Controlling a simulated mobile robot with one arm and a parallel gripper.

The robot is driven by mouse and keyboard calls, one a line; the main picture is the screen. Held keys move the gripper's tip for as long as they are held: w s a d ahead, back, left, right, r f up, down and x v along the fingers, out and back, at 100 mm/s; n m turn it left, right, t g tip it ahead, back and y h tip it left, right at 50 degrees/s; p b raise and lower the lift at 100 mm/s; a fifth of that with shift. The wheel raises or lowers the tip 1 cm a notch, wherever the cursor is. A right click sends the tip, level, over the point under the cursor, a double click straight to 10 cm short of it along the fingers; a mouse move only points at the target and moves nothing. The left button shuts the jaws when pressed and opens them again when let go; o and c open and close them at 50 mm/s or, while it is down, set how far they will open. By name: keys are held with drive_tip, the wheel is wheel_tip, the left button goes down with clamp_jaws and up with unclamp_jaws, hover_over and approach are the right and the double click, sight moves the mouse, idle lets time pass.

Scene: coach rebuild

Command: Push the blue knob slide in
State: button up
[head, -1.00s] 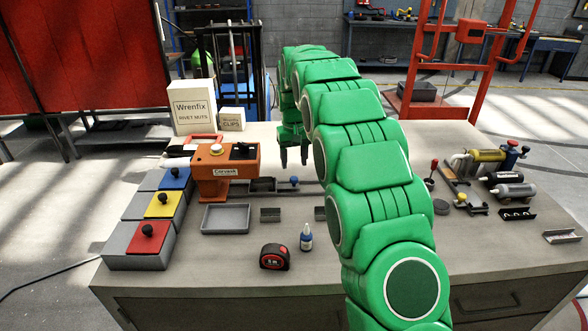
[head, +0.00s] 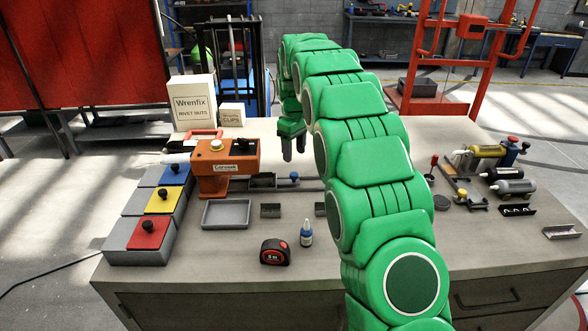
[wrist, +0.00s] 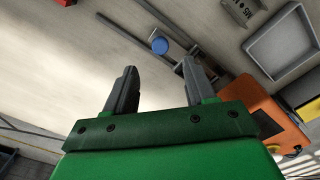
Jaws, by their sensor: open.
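The blue knob (head: 294,176) of the slide stands on a dark rail (head: 312,186) right of the orange Corvark press (head: 226,170). The knob also shows in the wrist view (wrist: 160,45), past my fingertips and roughly between them in the picture. My gripper (head: 294,156) is open and empty, above the bench and just behind the knob in the head view. In the wrist view the two grey fingers (wrist: 160,78) are apart with nothing between them. I cannot tell the exact height of the fingertips over the bench. The rail's right part is hidden behind my arm in the head view.
A grey tray (head: 227,213), a small dark bracket (head: 270,210), a tape measure (head: 275,252) and a blue bottle (head: 306,234) lie in front. Coloured-lid bins (head: 149,233) stand left. Wrenfix boxes (head: 192,103) stand behind. Tubes and tools (head: 490,175) lie at right.

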sight(294, 173)
drive_tip(key=n, duration=0.4)
drive_tip(key=shift+n, duration=0.4)
drive_tip(key=n, duration=0.3)
drive_tip(key=shift+n, duration=0.4)
drive_tip(key=shift+f, duration=3.95)
clamp_jaws()
